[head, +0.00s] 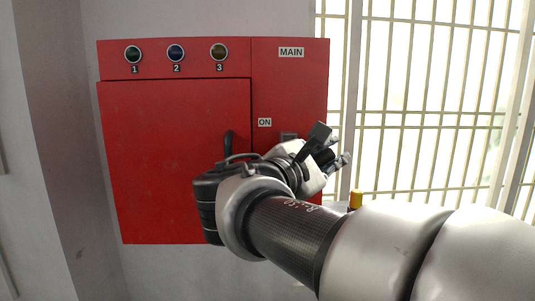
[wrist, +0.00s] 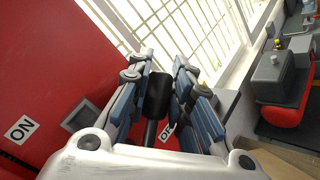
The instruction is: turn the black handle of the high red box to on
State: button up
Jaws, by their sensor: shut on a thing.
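The high red box (head: 175,150) is on the wall in the head view, with a MAIN label (head: 291,52) and an ON label (head: 264,122) on its right panel. In the wrist view, my gripper (wrist: 162,74) has its two blue-grey fingers on either side of the black handle (wrist: 158,95) and is shut on it. The handle stands out from the box beside a partly hidden OFF label (wrist: 167,131). The ON label (wrist: 20,130) is farther left, past a grey square plate (wrist: 83,115). In the head view my arm hides the box's lower right, and I cannot clearly make out the handle.
Three round lamps or buttons (head: 176,54) run along the box's top. A dark door latch (head: 229,143) is left of my arm. A barred window (head: 430,100) is to the right. The wrist view shows a red and grey machine (wrist: 285,100) at far right.

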aim_at(317, 156)
grip_shut()
jog(key=shift+a+r+n+t+h+b, duration=0.4)
jog(key=shift+a+n+t+b, duration=0.25)
jog(key=shift+n+b, duration=0.3)
jog(key=shift+a+r+n+t+h+b, duration=0.3)
jog(key=shift+a+r+n+t+b, duration=0.15)
jog(key=shift+r+n+t, duration=0.4)
jog(key=shift+f, duration=0.1)
jog(key=o, duration=0.6)
grip_release()
